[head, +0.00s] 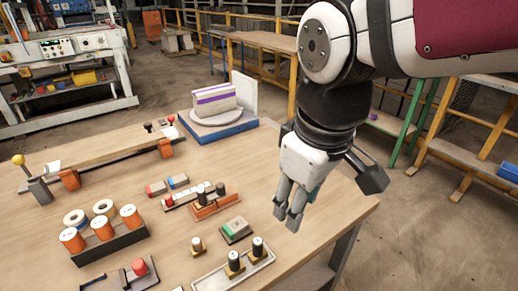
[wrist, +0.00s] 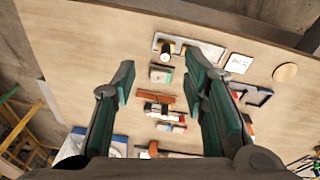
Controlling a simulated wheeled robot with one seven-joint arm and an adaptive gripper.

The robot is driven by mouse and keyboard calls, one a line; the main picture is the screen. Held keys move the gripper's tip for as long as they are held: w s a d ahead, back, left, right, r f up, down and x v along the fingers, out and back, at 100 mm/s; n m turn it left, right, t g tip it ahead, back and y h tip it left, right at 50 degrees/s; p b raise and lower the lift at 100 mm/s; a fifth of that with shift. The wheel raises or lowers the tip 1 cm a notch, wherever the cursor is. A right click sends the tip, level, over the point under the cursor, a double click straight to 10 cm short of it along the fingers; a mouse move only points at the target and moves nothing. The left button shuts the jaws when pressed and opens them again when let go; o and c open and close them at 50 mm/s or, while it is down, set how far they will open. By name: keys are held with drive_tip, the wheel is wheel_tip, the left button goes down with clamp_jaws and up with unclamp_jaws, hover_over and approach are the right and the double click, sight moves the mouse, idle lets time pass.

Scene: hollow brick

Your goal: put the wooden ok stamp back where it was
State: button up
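My gripper (head: 288,212) hangs above the right part of the table, open. In the wrist view its green-lined fingers (wrist: 165,72) are apart with nothing held between them. A small wooden stamp (head: 197,246) stands alone on the table, left of a pale tray (head: 222,283). Two stamps with black handles (head: 235,262) (head: 258,247) stand upright in that tray. An orange rack (head: 215,208) holds two more dark-handled stamps (head: 220,189). I cannot read any mark, so I cannot tell which is the ok stamp. In the wrist view the right finger partly hides the tray (wrist: 185,37).
A green-topped ink pad (head: 236,229) lies between rack and tray. A dark holder of orange and white rolls (head: 118,243) stands left. A red-knobbed device (head: 138,267) is at the front. Bare wood lies right of the tray.

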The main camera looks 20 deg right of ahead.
drive_tip(key=s+d+m, duration=0.2)
drive_tip(key=s+m, duration=0.3)
drive_tip(key=s, duration=0.1)
drive_tip(key=shift+s+d+f+m+t, duration=0.25)
drive_tip(key=shift+s+d+m+t, duration=0.05)
drive_tip(key=shift+s+t, duration=0.1)
wheel_tip(320, 180, up, 7)
drive_tip(key=t+p, duration=0.1)
drive_tip(key=p, duration=0.4)
drive_tip(key=shift+f, duration=0.15)
